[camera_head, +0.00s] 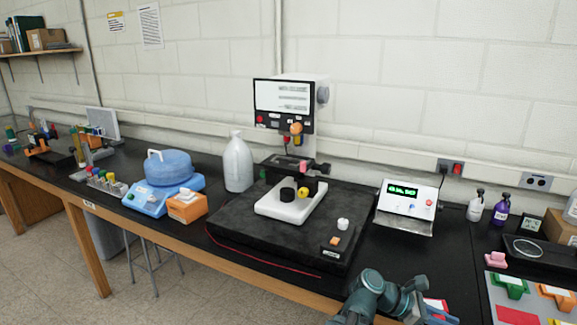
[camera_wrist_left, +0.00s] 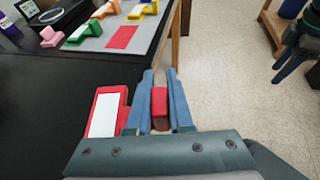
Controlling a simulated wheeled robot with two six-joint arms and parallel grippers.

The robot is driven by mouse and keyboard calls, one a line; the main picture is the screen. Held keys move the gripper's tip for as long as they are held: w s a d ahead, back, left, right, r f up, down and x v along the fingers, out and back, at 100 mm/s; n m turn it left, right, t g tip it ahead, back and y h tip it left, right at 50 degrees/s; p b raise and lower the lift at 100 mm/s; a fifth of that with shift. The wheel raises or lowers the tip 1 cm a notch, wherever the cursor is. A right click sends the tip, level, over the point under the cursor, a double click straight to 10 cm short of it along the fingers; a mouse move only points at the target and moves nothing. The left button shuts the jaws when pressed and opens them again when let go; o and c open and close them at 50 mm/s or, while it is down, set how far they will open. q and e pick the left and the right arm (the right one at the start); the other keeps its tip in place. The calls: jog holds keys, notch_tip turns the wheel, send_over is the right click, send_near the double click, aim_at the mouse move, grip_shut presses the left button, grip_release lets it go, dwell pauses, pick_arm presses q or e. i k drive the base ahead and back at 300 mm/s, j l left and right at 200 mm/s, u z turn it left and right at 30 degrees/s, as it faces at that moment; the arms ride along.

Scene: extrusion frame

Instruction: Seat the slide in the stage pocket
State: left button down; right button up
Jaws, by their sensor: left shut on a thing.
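My left gripper (camera_wrist_left: 160,80) is shut on the red tab of a red slide (camera_wrist_left: 129,118) with a white face, in the left wrist view. The white face lies to the left of the fingers, and the slide is above or beside the black bench edge; the exact height cannot be told. In the head view my left gripper (camera_head: 424,308) is at the bottom right, with part of the slide (camera_head: 437,303) showing behind it. A microscope-like instrument with a dark stage (camera_head: 285,164) stands at the back centre; its pocket cannot be made out. My right gripper (camera_wrist_left: 288,62) is at the right edge of the left wrist view.
A grey mat (camera_wrist_left: 148,42) holds green, orange and other coloured pieces beside a bare red patch (camera_wrist_left: 123,38). A black slab (camera_head: 235,222) carries a white base (camera_head: 270,209) with knobs. A display box (camera_head: 405,205) stands to its right.

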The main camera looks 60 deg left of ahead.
aim_at(284, 165)
jog(key=u, duration=2.05)
jog(key=j+z, duration=0.2)
jog(key=z, duration=0.3)
jog(key=j+z, duration=0.25)
jog(key=z, duration=0.2)
jog(key=j+z, duration=0.25)
jog(key=z, duration=0.25)
jog(key=k+j+z, duration=0.15)
jog(key=j, duration=0.35)
jog(key=k+j+z, duration=0.15)
jog(key=j, duration=0.3)
jog(key=k+j+z, duration=0.15)
jog(key=k+j, duration=0.15)
jog(key=k+j+z, duration=0.2)
jog(key=j, duration=0.35)
